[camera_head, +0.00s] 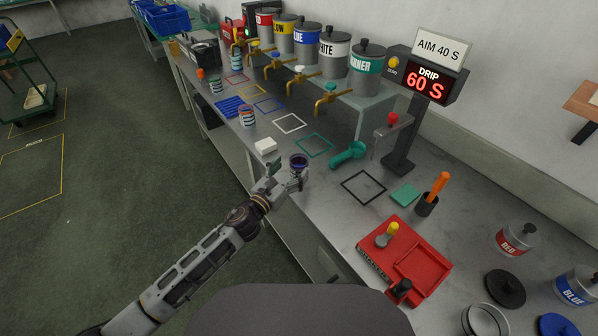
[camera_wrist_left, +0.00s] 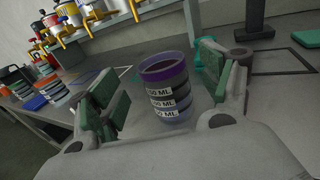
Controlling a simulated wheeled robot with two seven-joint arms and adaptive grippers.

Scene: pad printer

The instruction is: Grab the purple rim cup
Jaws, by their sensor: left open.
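The purple rim cup (camera_head: 298,163) stands upright on the grey bench near its front edge. In the left wrist view the cup (camera_wrist_left: 168,90) shows a purple rim and several dark bands with white "ML" labels. My left gripper (camera_head: 284,180) reaches it from the lower left. In the wrist view its green-padded fingers (camera_wrist_left: 160,95) are spread, with the cup between and a little beyond them. A gap shows on each side of the cup, wider on the left. My right gripper is not in view.
An orange-rimmed cup (camera_head: 247,116) stands farther back left. A red tray (camera_head: 405,262) is at the right front. Paint dispensers line the back.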

